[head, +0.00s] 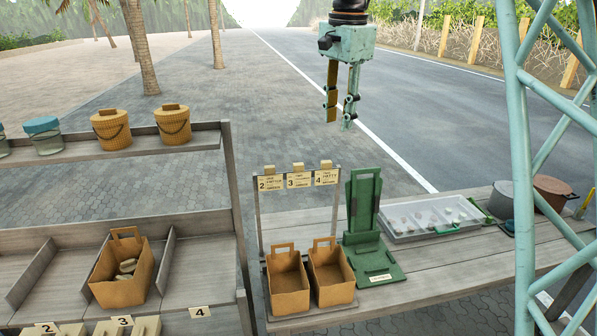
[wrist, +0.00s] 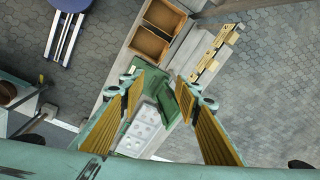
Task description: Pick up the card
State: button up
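Three cream cards with yellow tops hang in a row on a rail above the bench in the head view: card 2 (head: 270,184), card 3 (head: 299,181) and card 4 (head: 326,178). The row of cards (wrist: 212,54) also shows at upper right in the wrist view, too small to read. My gripper (head: 339,124) is high above the bench, apart from the cards and above them in the picture. In the wrist view my gripper (wrist: 161,80) has its two yellow-padded fingers spread, with nothing held between them. Which card is meant cannot be told.
Two paper bags (head: 287,283) stand below the cards. A green stand (head: 364,215) is right of them, beside a clear-lidded tray (head: 430,216) and pots (head: 553,194). A shelf unit at left holds lidded tubs (head: 111,129) and another bag (head: 122,275).

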jog(key=w+a+f+m+p, duration=0.2)
jog(key=w+a+f, duration=0.35)
jog(key=w, duration=0.45)
jog(key=m+g+p, duration=0.1)
jog(key=m+p, duration=0.1)
jog(key=m, duration=0.1)
send_over(298, 164)
notch_tip(298, 164, down, 7)
jog(key=shift+w+r, duration=0.15)
jog(key=shift+f, duration=4.35)
jog(key=shift+f+p, duration=0.4)
jog(key=shift+f, duration=2.2)
jog(key=shift+c, duration=0.2)
